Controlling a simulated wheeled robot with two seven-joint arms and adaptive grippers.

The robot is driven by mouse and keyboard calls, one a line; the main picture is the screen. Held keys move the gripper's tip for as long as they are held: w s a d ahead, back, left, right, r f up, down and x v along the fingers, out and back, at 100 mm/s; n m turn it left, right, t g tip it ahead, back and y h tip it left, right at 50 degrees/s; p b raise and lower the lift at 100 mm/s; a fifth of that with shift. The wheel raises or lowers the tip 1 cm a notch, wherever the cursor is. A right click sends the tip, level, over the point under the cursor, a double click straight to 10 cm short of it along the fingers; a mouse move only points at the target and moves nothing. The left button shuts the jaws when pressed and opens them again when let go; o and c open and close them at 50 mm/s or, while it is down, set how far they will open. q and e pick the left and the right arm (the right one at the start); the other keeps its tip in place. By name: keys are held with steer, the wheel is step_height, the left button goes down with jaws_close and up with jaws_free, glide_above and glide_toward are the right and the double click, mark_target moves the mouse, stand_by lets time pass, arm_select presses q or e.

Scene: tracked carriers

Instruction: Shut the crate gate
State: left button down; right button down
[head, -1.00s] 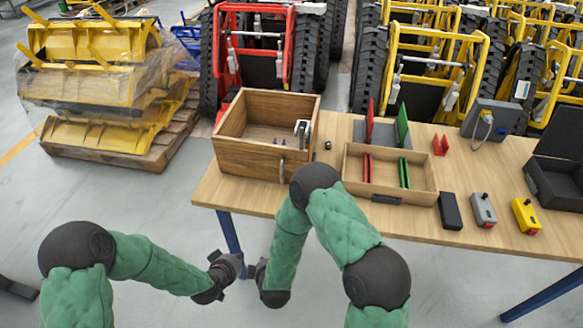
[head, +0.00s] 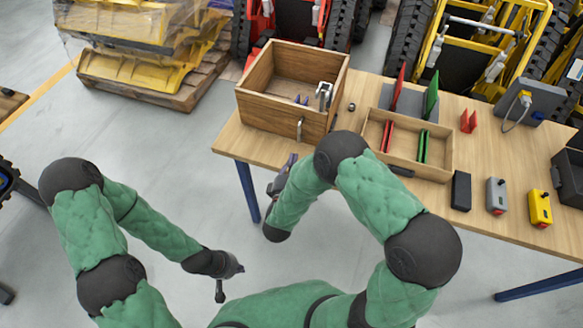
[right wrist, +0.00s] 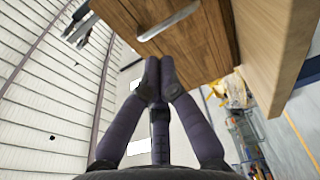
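The wooden crate (head: 255,108) stands at the left end of the table, open at the top. A metal handle (head: 299,129) sits on its front panel. I cannot tell how far the gate stands open. In the right wrist view the brown panel (right wrist: 205,45) and its handle (right wrist: 168,20) are close ahead of my fingers. My right gripper (head: 291,160) is below and in front of the crate's front, apart from the handle. Its fingertips meet in the right wrist view (right wrist: 158,68), with nothing between them. My left gripper (head: 231,282) hangs empty over the floor, its fingers apparently spread.
The crate stands on the wooden table (head: 350,95). To its right is a divided tray (head: 432,172) with red and green pieces. Black, grey and yellow (head: 540,208) boxes lie along the front edge. A blue table leg (head: 248,190) stands near my right gripper.

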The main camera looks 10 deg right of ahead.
mark_target(299, 133)
steer(key=b+x, duration=0.2)
steer(key=x, duration=0.6)
steer(key=shift+w+d, duration=0.15)
steer(key=shift+w, duration=0.2)
